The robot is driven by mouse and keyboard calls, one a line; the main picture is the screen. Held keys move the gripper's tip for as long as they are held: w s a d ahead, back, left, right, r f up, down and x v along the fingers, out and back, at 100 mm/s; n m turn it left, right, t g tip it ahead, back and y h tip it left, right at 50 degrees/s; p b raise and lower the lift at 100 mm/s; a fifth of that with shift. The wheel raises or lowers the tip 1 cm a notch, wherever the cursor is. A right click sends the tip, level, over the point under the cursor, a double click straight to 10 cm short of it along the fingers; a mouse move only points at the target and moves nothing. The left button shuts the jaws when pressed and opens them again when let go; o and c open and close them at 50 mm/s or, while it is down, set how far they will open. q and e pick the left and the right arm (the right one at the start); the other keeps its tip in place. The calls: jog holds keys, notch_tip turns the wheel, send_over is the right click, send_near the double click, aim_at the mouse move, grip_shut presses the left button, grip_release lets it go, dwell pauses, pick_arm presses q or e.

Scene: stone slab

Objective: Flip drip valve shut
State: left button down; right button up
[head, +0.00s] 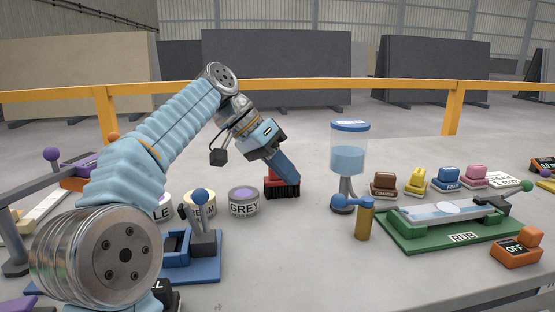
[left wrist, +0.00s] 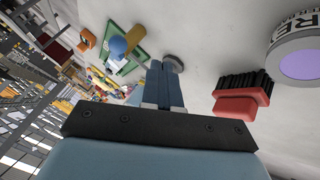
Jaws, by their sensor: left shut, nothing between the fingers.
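The drip reservoir (head: 349,158) is a clear cup of blue water with a blue lid, on a grey stem and round foot. In front of it a brass cylinder (head: 364,222) carries a blue lever ending in a ball knob (head: 338,201), which points left. My left gripper (head: 291,175) is shut and empty, pointing down, left of the reservoir and apart from the knob. Its fingers (left wrist: 165,85) hide part of the wrist view. My right gripper is out of view.
A red brush (head: 282,191) stands close by my left fingertips, and the GREY tin (head: 243,203) is left of it. A green RUB tray (head: 400,232) lies right of the valve. Several coloured blocks stand behind it. Bare slab lies in front of the valve.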

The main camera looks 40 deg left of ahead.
aim_at(353, 200)
pick_arm(q)
jog(key=b+x, duration=0.1)
jog(key=x, duration=0.1)
jog(key=b+x, duration=0.1)
jog(key=x, duration=0.1)
jog(key=shift+f, duration=0.45)
jog(key=d, duration=0.2)
jog(key=d+r+b, duration=0.1)
jog(key=d, duration=0.1)
jog(key=shift+r, duration=0.15)
jog(key=shift+d, duration=0.1)
jog(key=shift+s+d+n, duration=0.15)
jog(key=shift+s+n, duration=0.05)
jog(key=shift+n, duration=0.1)
